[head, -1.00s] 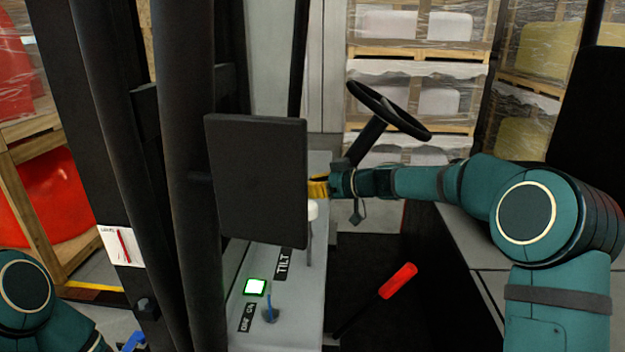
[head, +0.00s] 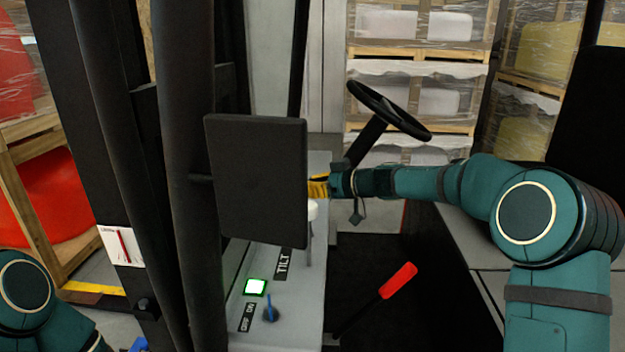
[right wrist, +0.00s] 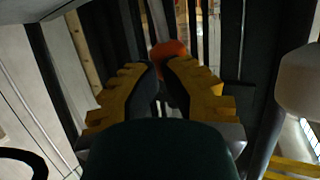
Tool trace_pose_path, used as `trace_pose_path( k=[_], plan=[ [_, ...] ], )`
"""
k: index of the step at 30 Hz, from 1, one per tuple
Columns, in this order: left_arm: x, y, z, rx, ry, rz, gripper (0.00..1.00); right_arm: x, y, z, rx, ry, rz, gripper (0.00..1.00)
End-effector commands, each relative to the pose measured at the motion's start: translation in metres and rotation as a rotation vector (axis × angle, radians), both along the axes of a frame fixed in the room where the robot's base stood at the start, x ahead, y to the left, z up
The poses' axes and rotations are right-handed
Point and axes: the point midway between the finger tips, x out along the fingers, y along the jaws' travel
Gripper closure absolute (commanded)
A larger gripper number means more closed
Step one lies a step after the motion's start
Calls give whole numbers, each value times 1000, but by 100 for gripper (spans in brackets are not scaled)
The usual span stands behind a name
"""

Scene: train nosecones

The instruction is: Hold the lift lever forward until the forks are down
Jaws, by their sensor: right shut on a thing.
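My right gripper (right wrist: 165,85) is shut on an orange-red knob (right wrist: 168,50), which I take to be the lift lever's top, in the right wrist view. Its yellow fingers sit on both sides of the knob. In the head view the right gripper (head: 318,187) reaches in from the right, partly behind a dark flat panel (head: 255,180) that hides the knob. The forks are not clearly seen. My left gripper is out of view; only part of that arm shows at lower left.
A white-knobbed lever (head: 312,210) stands near the TILT label (head: 284,264); its knob also shows in the right wrist view (right wrist: 300,82). A lit green button (head: 255,287), a blue toggle (head: 270,313), a red-handled lever (head: 398,281) and the steering wheel (head: 388,110) are nearby.

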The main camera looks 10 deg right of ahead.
Motion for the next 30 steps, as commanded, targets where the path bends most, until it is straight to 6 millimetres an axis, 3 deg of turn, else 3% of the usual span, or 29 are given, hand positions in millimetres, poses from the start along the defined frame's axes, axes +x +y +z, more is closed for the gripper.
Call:
trace_pose_path(
  k=[11, 21, 30],
  plan=[
    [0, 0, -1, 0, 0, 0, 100, 0, -1, 0, 1, -1, 0, 100],
    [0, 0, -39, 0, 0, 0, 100, -14, -49, -4, 0, -2, -3, 100],
    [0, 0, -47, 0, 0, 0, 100, -23, -66, 2, 0, -2, -2, 100]
  ],
)
